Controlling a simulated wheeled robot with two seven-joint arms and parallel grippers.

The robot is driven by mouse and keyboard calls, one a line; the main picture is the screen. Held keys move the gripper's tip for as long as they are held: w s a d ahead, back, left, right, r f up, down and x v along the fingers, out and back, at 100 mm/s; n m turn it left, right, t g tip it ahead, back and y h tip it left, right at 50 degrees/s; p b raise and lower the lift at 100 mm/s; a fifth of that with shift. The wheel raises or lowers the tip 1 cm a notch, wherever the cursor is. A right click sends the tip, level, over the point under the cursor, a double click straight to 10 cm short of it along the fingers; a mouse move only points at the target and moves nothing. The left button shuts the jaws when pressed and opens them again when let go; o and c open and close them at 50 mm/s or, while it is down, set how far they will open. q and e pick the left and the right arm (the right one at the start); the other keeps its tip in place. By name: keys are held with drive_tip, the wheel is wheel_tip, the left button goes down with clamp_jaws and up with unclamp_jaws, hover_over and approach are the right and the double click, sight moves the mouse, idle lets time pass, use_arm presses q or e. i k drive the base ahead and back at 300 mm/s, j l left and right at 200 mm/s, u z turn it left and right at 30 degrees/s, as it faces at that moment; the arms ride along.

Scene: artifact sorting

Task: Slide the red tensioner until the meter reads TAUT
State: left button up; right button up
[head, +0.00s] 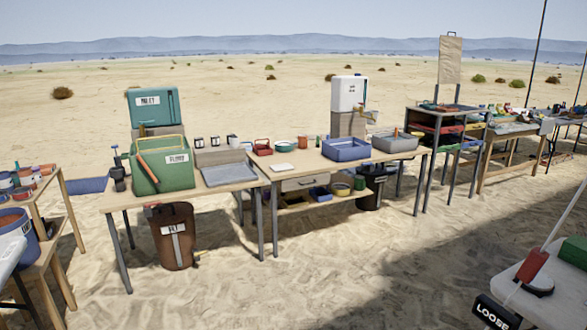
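The red tensioner (531,266) is at the lower right, on a thin pale line that slants up to the right. It sits above a light-topped table (556,302), near a dark round base (540,287) with a red part. The meter (494,314) is a black plate at the table's left corner, and its white letters read LOOSE. The bottom edge of the picture cuts off part of the meter. Neither of my grippers is in view, so nothing is seen touching the tensioner.
A green block (573,251) lies at the far edge of the light-topped table. A long wooden table (235,185) with a green cooler (162,171) and a blue bin (346,149) stands farther off. Open sand (330,265) lies between the tables.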

sight(536, 259)
drive_tip(key=z, duration=1.25)
